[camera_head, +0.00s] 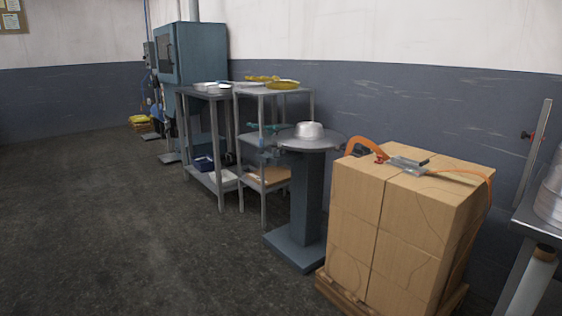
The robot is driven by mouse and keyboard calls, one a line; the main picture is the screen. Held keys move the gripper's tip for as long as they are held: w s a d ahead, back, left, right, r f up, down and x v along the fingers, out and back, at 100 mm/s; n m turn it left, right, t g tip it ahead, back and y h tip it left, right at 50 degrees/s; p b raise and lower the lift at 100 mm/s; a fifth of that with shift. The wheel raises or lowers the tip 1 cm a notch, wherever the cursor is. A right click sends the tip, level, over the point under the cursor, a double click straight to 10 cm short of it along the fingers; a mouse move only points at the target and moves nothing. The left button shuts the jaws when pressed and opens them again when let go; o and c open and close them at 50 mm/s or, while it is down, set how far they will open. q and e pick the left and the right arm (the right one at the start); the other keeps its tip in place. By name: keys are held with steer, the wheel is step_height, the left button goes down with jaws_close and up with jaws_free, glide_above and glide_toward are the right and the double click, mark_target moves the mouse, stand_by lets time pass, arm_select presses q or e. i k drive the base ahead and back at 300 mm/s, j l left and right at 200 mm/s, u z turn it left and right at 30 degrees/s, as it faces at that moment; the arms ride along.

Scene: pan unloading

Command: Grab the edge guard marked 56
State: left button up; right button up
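I cannot make out the number 56 on anything, and I cannot tell which item is the edge guard. Yellow, rounded pieces (283,85) lie on top of a metal table, too small to read. An orange curved strip (366,143) lies over the top of the cardboard box stack (400,235), by a grey hand tool (408,165). Neither of my grippers is in view.
A round pedestal table (313,144) bears a silver pan (309,130), just left of the boxes. Metal tables (217,93) and a blue-grey machine (200,55) stand along the wall. Another table edge (528,218) is at right. The floor (110,220) at left is clear.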

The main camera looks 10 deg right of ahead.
mark_target(362, 156)
steer(key=i+j+z, duration=0.1)
steer(key=i, duration=0.4)
steer(key=i+j+z, duration=0.1)
steer(key=i, duration=0.4)
steer(key=i+j+z, duration=0.15)
steer(key=i, duration=0.35)
steer(key=i+j+z, duration=0.15)
steer(key=z, duration=0.3)
steer(key=i+j+z, duration=0.25)
steer(key=z, duration=0.15)
steer(key=i+j+z, duration=0.25)
steer(key=z, duration=0.2)
